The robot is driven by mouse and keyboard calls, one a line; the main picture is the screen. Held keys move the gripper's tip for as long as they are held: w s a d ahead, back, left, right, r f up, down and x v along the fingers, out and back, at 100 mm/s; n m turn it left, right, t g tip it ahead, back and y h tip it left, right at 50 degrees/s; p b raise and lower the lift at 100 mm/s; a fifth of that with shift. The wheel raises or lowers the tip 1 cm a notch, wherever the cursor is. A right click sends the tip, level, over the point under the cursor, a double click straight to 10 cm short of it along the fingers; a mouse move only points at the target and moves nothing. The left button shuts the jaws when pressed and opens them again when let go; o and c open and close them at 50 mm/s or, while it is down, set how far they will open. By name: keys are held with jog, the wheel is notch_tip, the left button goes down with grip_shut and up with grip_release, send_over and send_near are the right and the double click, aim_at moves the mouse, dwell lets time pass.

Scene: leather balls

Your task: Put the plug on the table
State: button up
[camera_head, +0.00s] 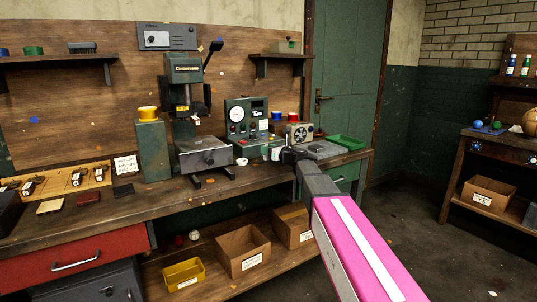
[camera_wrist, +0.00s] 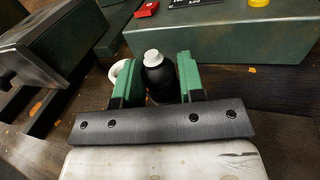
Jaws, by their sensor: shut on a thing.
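My gripper (camera_wrist: 158,78) has two green fingers, one on each side of a dark, rounded thing with a white knob on top, which I take to be the plug (camera_wrist: 160,82). The fingers are shut on it. In the head view my gripper (camera_head: 284,155) is over the right part of the workbench table (camera_head: 215,190), in front of the green gauge box. The plug is too small to make out there. Whether its lower end touches the table cannot be told.
A white ring-like thing (camera_wrist: 116,73) lies just left of my gripper; it may be the small white cup (camera_head: 242,161). The press (camera_head: 203,152) stands to the left. The gauge box (camera_head: 244,117) is behind. A green tray (camera_head: 346,142) lies right. Bare wood shows along the front.

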jog(key=shift+f, duration=0.75)
jog(key=o, duration=0.9)
jog(key=shift+f, duration=0.15)
jog(key=shift+c, duration=0.2)
jog(key=shift+s+d, duration=0.25)
jog(key=v, duration=1.1)
jog(key=shift+s+d, duration=0.1)
jog(key=shift+d, duration=0.05)
